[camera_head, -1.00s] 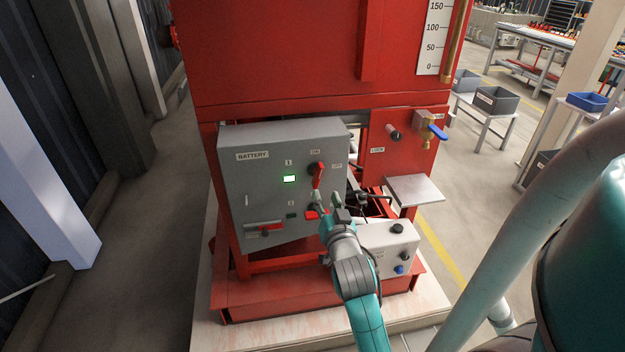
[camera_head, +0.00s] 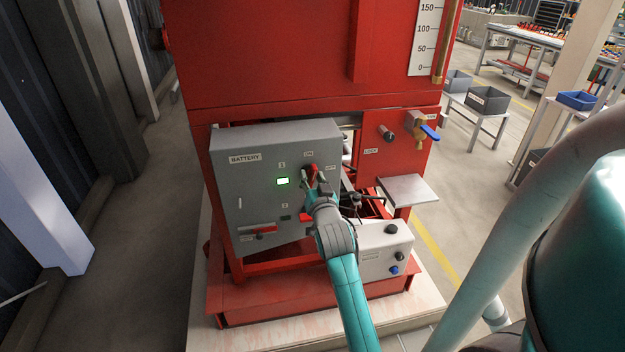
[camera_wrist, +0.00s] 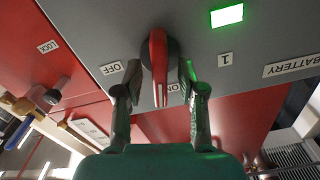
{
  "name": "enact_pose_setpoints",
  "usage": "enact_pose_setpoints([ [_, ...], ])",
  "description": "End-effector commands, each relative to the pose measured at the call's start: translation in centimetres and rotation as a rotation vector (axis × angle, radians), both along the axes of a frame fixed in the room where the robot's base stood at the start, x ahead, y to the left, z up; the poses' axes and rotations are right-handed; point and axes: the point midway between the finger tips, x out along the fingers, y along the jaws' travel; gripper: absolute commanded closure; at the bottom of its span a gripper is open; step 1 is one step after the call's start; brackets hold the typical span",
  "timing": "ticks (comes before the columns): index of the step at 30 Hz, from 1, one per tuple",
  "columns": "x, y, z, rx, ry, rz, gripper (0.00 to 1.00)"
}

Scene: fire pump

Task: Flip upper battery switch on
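The upper battery switch (camera_head: 313,172) is a red handle on a dark round base, on the front of the grey battery box (camera_head: 240,195). It also shows in the wrist view (camera_wrist: 158,65), where the picture is upside down and the handle lies over part of the ON label (camera_wrist: 173,87), with the OFF label (camera_wrist: 112,68) to its left. My gripper (camera_wrist: 160,85) has one finger on each side of the handle, with visible gaps. In the head view my gripper (camera_head: 317,182) partly covers the switch. The lower red switch (camera_head: 305,217) is partly hidden by my gripper.
A green indicator (camera_head: 283,181) is lit beside the number 1 label. A red-handled lever (camera_head: 258,231) sits low on the box. A white control box (camera_head: 385,250) stands at lower right, with a small metal shelf (camera_head: 408,190) above it and a blue-handled valve (camera_head: 430,132) further up.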

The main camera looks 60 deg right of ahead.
Motion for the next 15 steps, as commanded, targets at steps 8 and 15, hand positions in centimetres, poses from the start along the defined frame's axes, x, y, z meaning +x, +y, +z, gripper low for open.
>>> enact_pose_setpoints([
  [8, -0.01, 0.02, 0.00, 0.000, 0.000, 0.000, 1.00],
  [15, 0.00, 0.04, 0.01, -0.031, 0.037, 0.000, 1.00],
])
